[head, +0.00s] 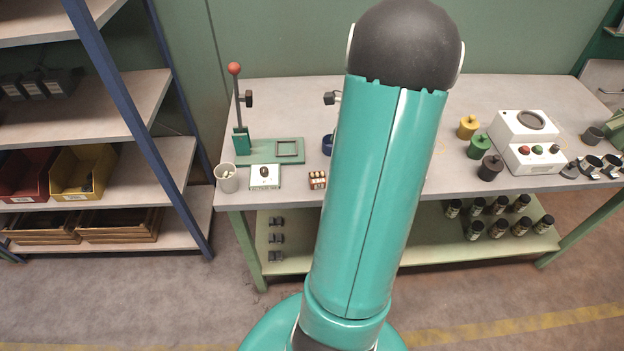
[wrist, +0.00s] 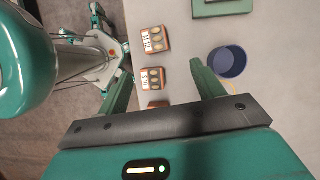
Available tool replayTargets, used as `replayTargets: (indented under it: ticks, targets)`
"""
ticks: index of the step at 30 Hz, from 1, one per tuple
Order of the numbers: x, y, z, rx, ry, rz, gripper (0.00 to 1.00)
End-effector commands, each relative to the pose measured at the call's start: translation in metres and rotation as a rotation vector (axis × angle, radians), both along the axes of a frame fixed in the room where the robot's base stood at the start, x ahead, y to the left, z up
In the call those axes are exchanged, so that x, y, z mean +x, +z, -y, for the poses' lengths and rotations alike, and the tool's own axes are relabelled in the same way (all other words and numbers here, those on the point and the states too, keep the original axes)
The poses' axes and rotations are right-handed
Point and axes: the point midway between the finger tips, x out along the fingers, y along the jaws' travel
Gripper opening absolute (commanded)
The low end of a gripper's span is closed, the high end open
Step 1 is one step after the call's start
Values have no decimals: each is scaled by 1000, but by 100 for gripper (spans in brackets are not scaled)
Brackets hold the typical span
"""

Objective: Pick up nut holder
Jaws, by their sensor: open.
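A small brown nut holder (head: 317,180) with several nuts stands near the table's front edge in the head view, left of my arm. The wrist view shows a brown holder (wrist: 152,79) with a white label between my fingers, apart from both. A similar holder (wrist: 153,39) sits beyond the fingertips. A third brown piece (wrist: 158,104) is mostly hidden by the gripper body. My gripper (wrist: 160,68) is open and empty, with one green finger on each side of the middle holder. In the head view my arm hides the gripper.
A blue cup (wrist: 228,62) stands just outside the right finger. On the table (head: 400,185) are a green lever press (head: 270,152), a white knob box (head: 264,177), a white cup (head: 227,178) and a white button machine (head: 527,140). Shelves (head: 130,175) stand at the left.

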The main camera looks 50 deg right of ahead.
Motion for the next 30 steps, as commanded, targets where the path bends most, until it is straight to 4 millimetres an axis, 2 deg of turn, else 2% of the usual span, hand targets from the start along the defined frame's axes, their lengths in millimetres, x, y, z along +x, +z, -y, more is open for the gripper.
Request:
replayTargets:
  ticks: [1,6,14,21,25,30]
  targets:
    - [2,-11,-4,6,1,-2,67]
    - [9,-40,-12,4,2,-1,67]
    - [17,-60,-21,2,4,0,67]
    - [27,-92,-38,4,6,0,67]
    - [31,-101,-41,1,7,0,67]
    - [31,-102,-41,0,6,0,67]
